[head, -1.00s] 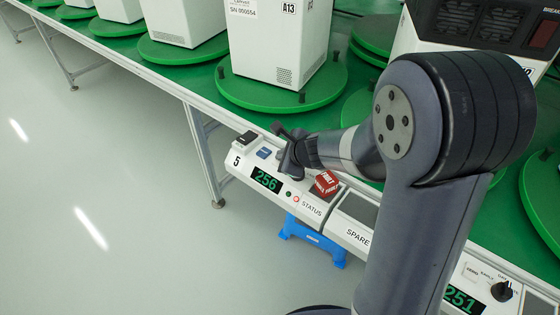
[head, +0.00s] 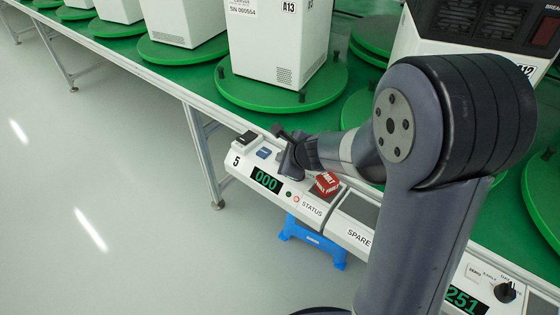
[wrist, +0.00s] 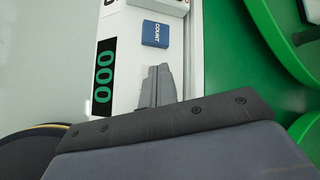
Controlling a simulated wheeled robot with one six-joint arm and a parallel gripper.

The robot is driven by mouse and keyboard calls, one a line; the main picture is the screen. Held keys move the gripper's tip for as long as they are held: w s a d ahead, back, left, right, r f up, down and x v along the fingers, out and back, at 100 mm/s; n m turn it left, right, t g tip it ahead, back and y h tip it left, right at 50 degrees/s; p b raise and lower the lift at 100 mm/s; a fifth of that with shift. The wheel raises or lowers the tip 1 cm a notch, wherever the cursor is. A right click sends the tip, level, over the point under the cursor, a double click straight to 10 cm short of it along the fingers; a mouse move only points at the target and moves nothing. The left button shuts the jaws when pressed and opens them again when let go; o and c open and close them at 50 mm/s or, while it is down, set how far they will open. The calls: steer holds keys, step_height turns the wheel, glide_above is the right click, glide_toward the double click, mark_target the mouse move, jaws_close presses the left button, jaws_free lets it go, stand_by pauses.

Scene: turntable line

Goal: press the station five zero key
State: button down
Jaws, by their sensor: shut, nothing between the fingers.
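The station five panel (head: 235,172) is a white box on the line's front edge, marked 5. Its green display (head: 266,180) reads 000; it also shows in the wrist view (wrist: 104,77). A blue key (head: 263,153) sits beside the display and reads COUNT in the wrist view (wrist: 155,33). My gripper (head: 287,173) is over the panel, right of the blue key. In the wrist view its shut fingers (wrist: 160,70) point down at the panel beside the display. The zero key is not visible; the gripper covers that spot. I cannot tell whether the fingertips touch it.
A black switch (head: 246,138) is at the panel's left end. A red FAULT button (head: 326,183) stands close right of my gripper. A spare panel (head: 357,233) and another display reading 251 (head: 463,299) lie further right. A blue stool (head: 312,240) stands below.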

steer(key=shift+r, duration=0.1)
steer(key=shift+r+p, duration=0.75)
steer(key=shift+p, duration=0.05)
step_height(320, 180, up, 5)
steer(key=p, duration=0.4)
steer(key=shift+p, duration=0.4)
stand_by(0.5)
